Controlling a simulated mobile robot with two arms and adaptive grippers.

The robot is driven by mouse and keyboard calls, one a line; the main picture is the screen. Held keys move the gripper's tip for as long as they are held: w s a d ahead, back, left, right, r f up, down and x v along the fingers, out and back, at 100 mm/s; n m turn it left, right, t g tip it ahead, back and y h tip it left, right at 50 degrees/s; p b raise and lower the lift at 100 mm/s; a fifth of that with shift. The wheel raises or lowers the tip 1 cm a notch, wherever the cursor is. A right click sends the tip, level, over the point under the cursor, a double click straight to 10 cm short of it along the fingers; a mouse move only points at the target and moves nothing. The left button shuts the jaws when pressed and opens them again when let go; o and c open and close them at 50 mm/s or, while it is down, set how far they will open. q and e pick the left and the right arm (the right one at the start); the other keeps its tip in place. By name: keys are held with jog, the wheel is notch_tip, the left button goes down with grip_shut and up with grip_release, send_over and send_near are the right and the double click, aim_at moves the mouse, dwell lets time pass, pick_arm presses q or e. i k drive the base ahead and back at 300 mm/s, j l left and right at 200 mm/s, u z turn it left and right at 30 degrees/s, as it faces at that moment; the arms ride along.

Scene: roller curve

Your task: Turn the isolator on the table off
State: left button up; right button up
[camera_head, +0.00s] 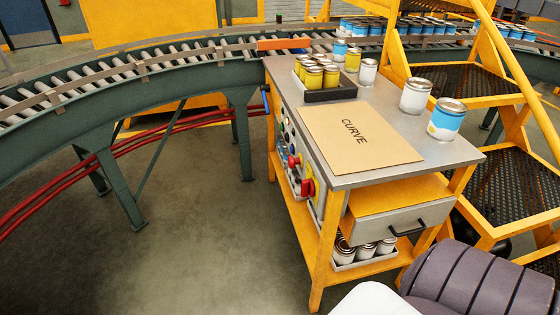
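The table (345,182) is a grey-topped workbench with a yellow frame. A control panel (296,180) is set on its left side and shows at a steep angle. A red rotary handle on a yellow backing, which looks like the isolator (308,188), sits at the near end of this panel. Its exact setting is too small to tell. A red knob (293,161) and other small controls sit farther along the panel. Neither of my grippers is in view, and nothing touches the panel.
A board marked CURVE (358,136), a tray of yellow cans (330,94) and several loose cans (447,119) stand on the tabletop. A roller conveyor (95,88) curves behind. Yellow steps (510,185) stand at the right. The floor (200,240) left of the table is clear.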

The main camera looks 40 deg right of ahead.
aim_at(307, 187)
jog(key=i+j+z, duration=0.2)
jog(key=i+z, duration=0.25)
jog(key=i+j+z, duration=0.6)
jog(key=z, duration=0.25)
jog(key=j, duration=0.1)
